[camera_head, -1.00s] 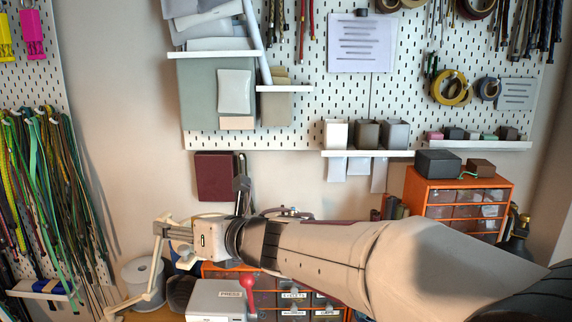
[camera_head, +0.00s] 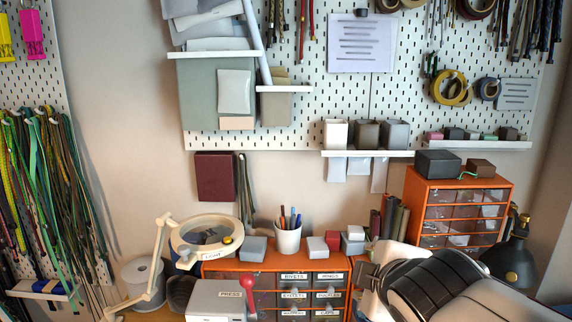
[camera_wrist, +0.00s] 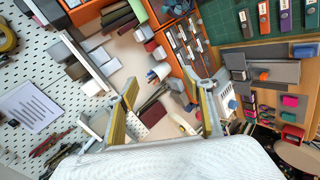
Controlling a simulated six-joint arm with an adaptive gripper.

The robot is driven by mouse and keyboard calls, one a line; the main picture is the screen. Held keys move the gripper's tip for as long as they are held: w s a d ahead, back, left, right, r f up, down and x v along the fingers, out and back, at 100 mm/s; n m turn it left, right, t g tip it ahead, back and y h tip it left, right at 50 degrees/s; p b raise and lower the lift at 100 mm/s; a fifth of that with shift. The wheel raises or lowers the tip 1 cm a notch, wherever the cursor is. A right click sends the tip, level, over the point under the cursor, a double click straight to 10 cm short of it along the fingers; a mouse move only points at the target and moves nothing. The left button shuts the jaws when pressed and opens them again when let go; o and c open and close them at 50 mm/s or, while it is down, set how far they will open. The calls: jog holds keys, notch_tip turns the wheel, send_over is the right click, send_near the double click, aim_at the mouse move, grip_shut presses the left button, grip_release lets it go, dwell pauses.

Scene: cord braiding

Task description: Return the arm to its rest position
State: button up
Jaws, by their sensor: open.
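My arm (camera_head: 440,285) shows at the lower right of the head view, low in front of the orange cabinets. Its near links run off the bottom right edge. I cannot make out the fingers in the head view. In the wrist view my gripper (camera_wrist: 168,90) is open, its two yellow-padded fingers wide apart. Nothing is held between the fingers. The wall, shelves and bench are beyond them.
An orange drawer unit (camera_head: 456,182) stands behind the arm. A low labelled drawer cabinet (camera_head: 262,266) carries a pen cup (camera_head: 287,238) and small boxes. A ring magnifier lamp (camera_head: 207,219) and a press (camera_head: 217,301) stand left. A black lamp (camera_head: 511,258) is close on the right.

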jog(key=s+d+f+m+g, duration=0.1)
jog(key=s+f+m+g, duration=0.1)
jog(key=s+m, duration=0.3)
jog(key=s+d+f+m+g, duration=0.1)
jog(key=s+f+m, duration=0.3)
jog(key=s, duration=0.5)
jog(key=s+d+f+m+g, duration=0.1)
jog(key=s+f+m+g, duration=0.1)
jog(key=s+f+m, duration=0.2)
jog(key=s+m, duration=0.1)
jog(key=s, duration=0.2)
jog(key=shift+f+m+g, duration=0.3)
jog(key=shift+f, duration=0.1)
jog(key=shift+d, duration=0.1)
dwell(0.7)
